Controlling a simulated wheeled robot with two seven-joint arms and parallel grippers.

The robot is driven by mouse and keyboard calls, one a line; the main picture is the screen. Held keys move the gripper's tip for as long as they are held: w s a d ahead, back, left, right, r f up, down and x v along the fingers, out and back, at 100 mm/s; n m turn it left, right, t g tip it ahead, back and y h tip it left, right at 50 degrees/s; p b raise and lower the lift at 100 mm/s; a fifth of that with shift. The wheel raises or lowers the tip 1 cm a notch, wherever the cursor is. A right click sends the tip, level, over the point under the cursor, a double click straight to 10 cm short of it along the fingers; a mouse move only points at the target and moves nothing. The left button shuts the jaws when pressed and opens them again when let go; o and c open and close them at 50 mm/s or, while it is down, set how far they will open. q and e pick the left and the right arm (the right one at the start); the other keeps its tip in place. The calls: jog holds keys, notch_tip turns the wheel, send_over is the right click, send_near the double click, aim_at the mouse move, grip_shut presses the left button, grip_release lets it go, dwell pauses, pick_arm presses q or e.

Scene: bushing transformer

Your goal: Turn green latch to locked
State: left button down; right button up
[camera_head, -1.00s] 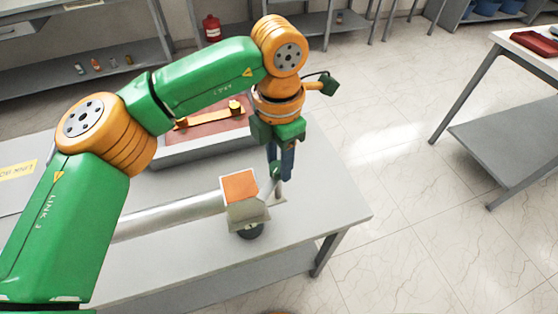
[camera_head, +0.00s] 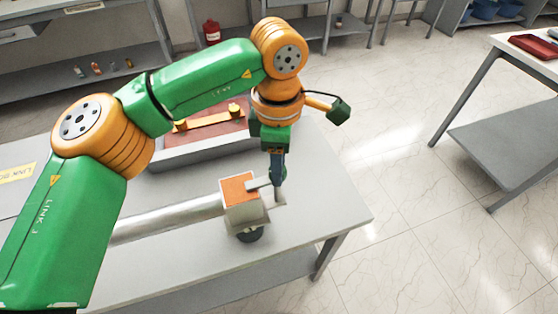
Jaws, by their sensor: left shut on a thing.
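A light grey box with an orange top face (camera_head: 239,190) sits at the right end of a long silver cylinder (camera_head: 170,216) on the grey table. A short grey bar (camera_head: 258,184) lies across the right edge of the orange top and reaches to my fingertips. I cannot make out any green on it; it appears to be the latch lever. My left gripper (camera_head: 277,194) points down at the right side of the box. It is shut on the lever's right end, mostly hidden by the fingers. My right gripper is not in view.
A tray with a red-brown inside (camera_head: 222,132) and a yellow bar (camera_head: 208,121) stands behind on the table (camera_head: 320,205). The table's right end is clear. Another table with a red tray (camera_head: 534,46) is at the far right, across open floor.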

pick_arm(q)
jog(key=shift+r, duration=0.1)
dwell(0.5)
jog(key=shift+c, duration=2.2)
grip_release()
notch_tip(320, 180, up, 7)
jog(key=shift+r, duration=0.1)
